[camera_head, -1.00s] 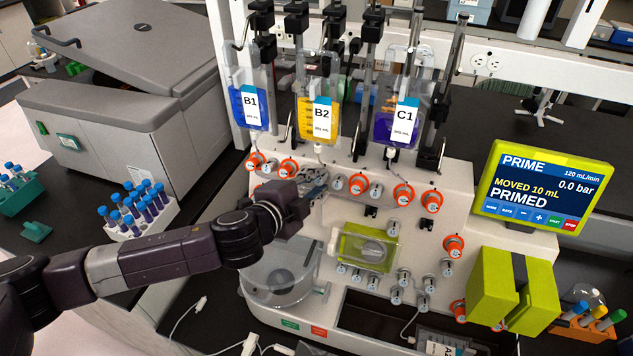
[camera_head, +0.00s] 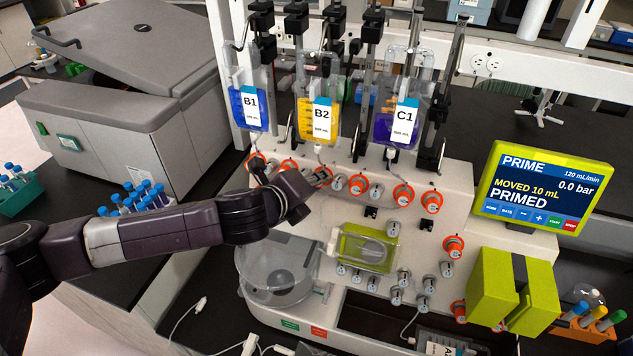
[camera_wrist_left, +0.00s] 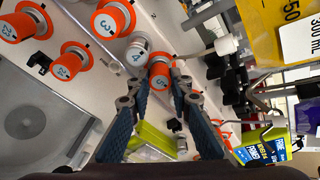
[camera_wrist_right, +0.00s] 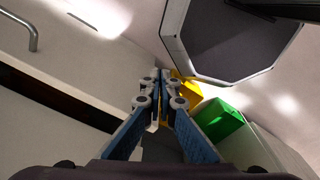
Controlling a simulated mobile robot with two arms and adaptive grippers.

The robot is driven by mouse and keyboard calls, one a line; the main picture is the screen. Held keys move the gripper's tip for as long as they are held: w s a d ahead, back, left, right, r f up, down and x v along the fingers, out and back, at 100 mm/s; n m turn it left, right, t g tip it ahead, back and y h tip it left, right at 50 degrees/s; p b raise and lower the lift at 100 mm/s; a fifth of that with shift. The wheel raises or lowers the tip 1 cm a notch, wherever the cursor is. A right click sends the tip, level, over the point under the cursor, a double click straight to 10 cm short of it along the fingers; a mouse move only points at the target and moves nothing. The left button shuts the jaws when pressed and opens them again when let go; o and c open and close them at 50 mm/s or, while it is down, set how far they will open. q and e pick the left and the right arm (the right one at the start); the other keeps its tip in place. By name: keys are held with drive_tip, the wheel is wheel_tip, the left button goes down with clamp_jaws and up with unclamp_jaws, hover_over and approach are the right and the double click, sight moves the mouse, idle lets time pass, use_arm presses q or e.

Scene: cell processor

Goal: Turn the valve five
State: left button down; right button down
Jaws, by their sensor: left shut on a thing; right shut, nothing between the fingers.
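Valve five (camera_wrist_left: 160,80), an orange collar with a grey face marked 5, sits on the white panel in the left wrist view. My left gripper (camera_wrist_left: 158,88) has one finger on each side of it and is shut on it. In the head view, my left gripper (camera_head: 312,190) reaches the upper valve row of the processor, and valve five (camera_head: 322,173) shows partly behind the fingertips. My right gripper (camera_wrist_right: 161,88) is shut and empty in the right wrist view; it is outside the head view.
Valve four (camera_wrist_left: 137,57), with a pale collar, and orange valve three (camera_wrist_left: 110,20) are close beside in the left wrist view. Bags B1 (camera_head: 250,108), B2 (camera_head: 320,120) and C1 (camera_head: 402,126) hang above the valve row. The screen (camera_head: 535,190) reads PRIMED.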

use_arm(q)
drive_tip(key=shift+m, duration=0.6)
drive_tip(key=shift+f, duration=0.1)
drive_tip(key=c, duration=1.7)
unclamp_jaws()
drive_tip(key=shift+c, duration=0.2)
drive_tip(key=v, duration=1.2)
drive_tip(key=shift+r, duration=0.2)
drive_tip(key=shift+d, duration=0.15)
